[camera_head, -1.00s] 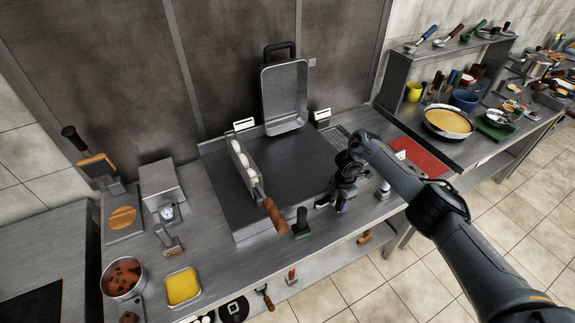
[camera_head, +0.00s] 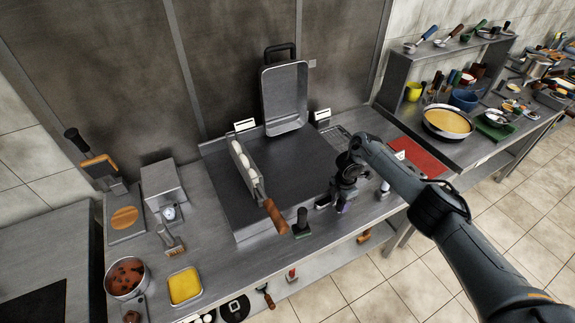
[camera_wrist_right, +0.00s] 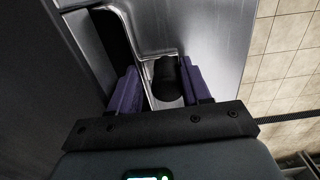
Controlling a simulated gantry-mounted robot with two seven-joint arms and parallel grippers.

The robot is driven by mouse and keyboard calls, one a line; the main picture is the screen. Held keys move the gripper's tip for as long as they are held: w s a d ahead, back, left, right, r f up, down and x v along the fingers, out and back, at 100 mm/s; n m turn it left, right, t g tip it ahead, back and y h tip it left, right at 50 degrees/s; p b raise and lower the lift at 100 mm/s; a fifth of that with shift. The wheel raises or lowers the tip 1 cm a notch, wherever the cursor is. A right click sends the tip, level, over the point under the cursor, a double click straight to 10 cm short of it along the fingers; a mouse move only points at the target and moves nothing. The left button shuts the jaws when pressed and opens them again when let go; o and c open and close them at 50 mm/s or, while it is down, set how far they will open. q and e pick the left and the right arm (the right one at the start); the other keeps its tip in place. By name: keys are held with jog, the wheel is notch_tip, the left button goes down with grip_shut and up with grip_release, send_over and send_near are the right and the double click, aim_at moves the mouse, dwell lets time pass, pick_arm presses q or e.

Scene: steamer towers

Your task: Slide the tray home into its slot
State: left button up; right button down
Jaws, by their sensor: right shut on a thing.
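My right gripper (camera_head: 343,200) is low at the front right corner of the dark flat griddle (camera_head: 285,165). In the right wrist view its two purple fingers (camera_wrist_right: 160,80) are shut on the tray, with a short black grip (camera_wrist_right: 167,72) between them. A bright bent metal rim (camera_wrist_right: 138,45) of the tray runs away from the fingers beside a dark gap. In the head view the tray is mostly hidden by my gripper and wrist. Its slot cannot be made out clearly, nor how deep the tray sits. My left gripper is not in view.
A long holder with white balls and a wooden handle (camera_head: 275,216) lies across the griddle. A red mat (camera_head: 420,155) lies to the right. The counter's front edge is close below.

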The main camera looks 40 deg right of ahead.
jog(key=c, duration=0.6)
grip_release()
jog(key=shift+o, duration=0.8)
jog(key=shift+s, duration=0.15)
